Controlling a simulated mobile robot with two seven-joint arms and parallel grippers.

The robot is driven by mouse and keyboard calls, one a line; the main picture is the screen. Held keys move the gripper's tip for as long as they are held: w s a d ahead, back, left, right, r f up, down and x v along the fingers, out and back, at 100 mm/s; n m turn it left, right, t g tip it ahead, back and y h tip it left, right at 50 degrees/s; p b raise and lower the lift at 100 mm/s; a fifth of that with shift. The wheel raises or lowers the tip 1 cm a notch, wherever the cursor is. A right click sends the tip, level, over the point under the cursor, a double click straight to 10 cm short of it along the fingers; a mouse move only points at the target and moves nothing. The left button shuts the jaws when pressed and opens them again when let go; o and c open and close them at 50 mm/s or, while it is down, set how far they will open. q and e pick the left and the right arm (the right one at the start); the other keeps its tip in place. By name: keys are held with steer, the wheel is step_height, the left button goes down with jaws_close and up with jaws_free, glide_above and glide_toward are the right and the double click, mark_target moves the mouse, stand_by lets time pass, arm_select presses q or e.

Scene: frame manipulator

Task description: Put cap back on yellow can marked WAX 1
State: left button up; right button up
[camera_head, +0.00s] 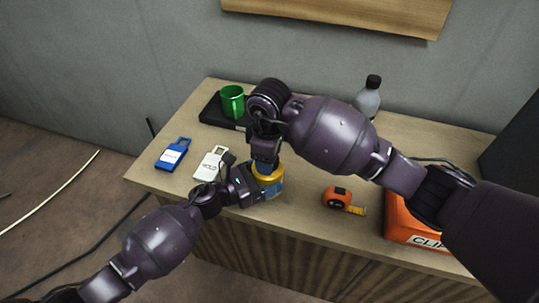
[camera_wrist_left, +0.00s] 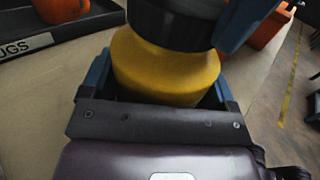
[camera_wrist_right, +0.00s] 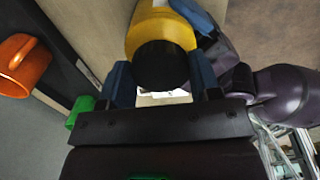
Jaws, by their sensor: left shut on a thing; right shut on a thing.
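The yellow can (camera_head: 268,178) stands near the front edge of the table; the arms partly hide it, and I cannot read its marking. My left gripper (camera_head: 264,190) is shut on the can's body from the left. The can fills the middle of the left wrist view (camera_wrist_left: 165,72). The black cap (camera_wrist_right: 162,66) is between the blue fingers of my right gripper (camera_head: 266,163), which is shut on it. The cap is at the can's top, lined up with it or nearly so. I cannot tell whether it is fully seated.
A green mug (camera_head: 232,101) stands on a black tray (camera_head: 211,113). An orange mug (camera_wrist_right: 20,64) shows in the right wrist view. Blue (camera_head: 173,153) and white (camera_head: 211,162) tagged items lie left; a tape measure (camera_head: 338,197), orange bin (camera_head: 407,222) and bottle (camera_head: 368,98) are right.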

steer(key=m, duration=0.2)
steer(key=shift+s+a+r+m, duration=0.15)
steer(key=shift+a+m, duration=0.1)
steer(key=shift+m, duration=0.15)
steer(key=shift+d+m, duration=0.25)
steer(key=shift+m, duration=0.15)
steer(key=o, duration=0.9)
steer(key=shift+d+f, duration=0.15)
steer(key=shift+f, duration=0.05)
steer(key=shift+c, duration=0.2)
